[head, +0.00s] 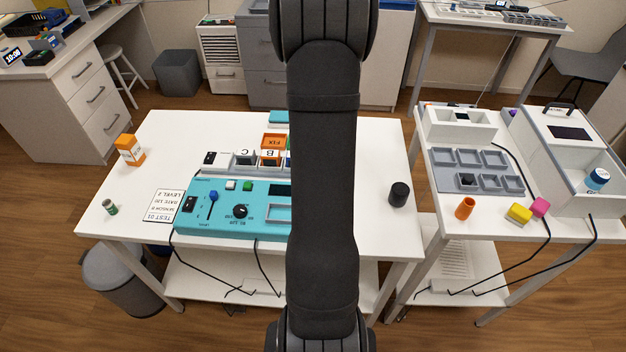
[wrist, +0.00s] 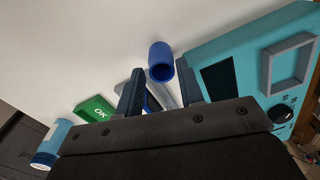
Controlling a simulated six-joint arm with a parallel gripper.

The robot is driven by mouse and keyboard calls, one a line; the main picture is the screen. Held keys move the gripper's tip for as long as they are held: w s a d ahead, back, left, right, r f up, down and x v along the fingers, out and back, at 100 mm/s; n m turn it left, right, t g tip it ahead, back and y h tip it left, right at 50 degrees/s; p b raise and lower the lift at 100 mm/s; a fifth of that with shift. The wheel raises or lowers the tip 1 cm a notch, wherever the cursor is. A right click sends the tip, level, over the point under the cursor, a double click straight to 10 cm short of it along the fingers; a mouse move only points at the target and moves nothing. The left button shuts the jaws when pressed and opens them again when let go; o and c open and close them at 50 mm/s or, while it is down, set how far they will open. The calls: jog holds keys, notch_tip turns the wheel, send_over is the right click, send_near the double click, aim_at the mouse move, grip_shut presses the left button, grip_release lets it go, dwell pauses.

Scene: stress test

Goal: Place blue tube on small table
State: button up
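The blue tube (wrist: 161,62) shows in the wrist view, with its dark open end toward the camera. My gripper (wrist: 160,68) is open, with one finger on either side of the tube's near end. Gaps show between the tube and both fingers. How far apart they are in depth is hard to judge. In the head view my arm hides the gripper and the tube. The small table (head: 443,208) is probably the narrower white table at the right, beside the larger white table (head: 383,237).
The teal device (wrist: 220,45) lies close to the right finger. A green OK block (wrist: 95,108) and a blue-white bottle (wrist: 50,142) are at left. An orange tube (head: 465,208), yellow block (head: 519,213), pink block (head: 540,207) and grey tray (head: 450,183) occupy the right table.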

jog(key=shift+f, duration=1.4)
jog(key=c, duration=0.7)
jog(key=shift+r, duration=0.1)
jog(key=shift+r, duration=0.55)
jog(key=r, duration=0.3)
jog(key=shift+s+d+r, duration=0.2)
jog(key=shift+d+r, duration=0.05)
jog(key=shift+d, duration=0.15)
jog(key=s+d+r, duration=0.5)
jog(key=d+r, duration=0.1)
jog(key=d, duration=0.4)
jog(key=w+a+f+m, duration=0.2)
jog(key=w+m, duration=0.1)
jog(key=m, duration=0.1)
jog(key=w+a+f+m, duration=0.2)
jog(key=w+f+m, duration=0.1)
jog(key=w+m, duration=0.1)
jog(key=w+a+f+m, duration=0.2)
jog(key=w+f+m, duration=0.1)
jog(key=m, duration=0.3)
jog(key=shift+w+f, duration=0.15)
jog(key=shift+w, duration=0.5)
jog(key=shift+w+a+f+m, duration=0.3)
jog(key=shift+w+f+m, duration=0.05)
jog(key=shift+m, duration=0.35)
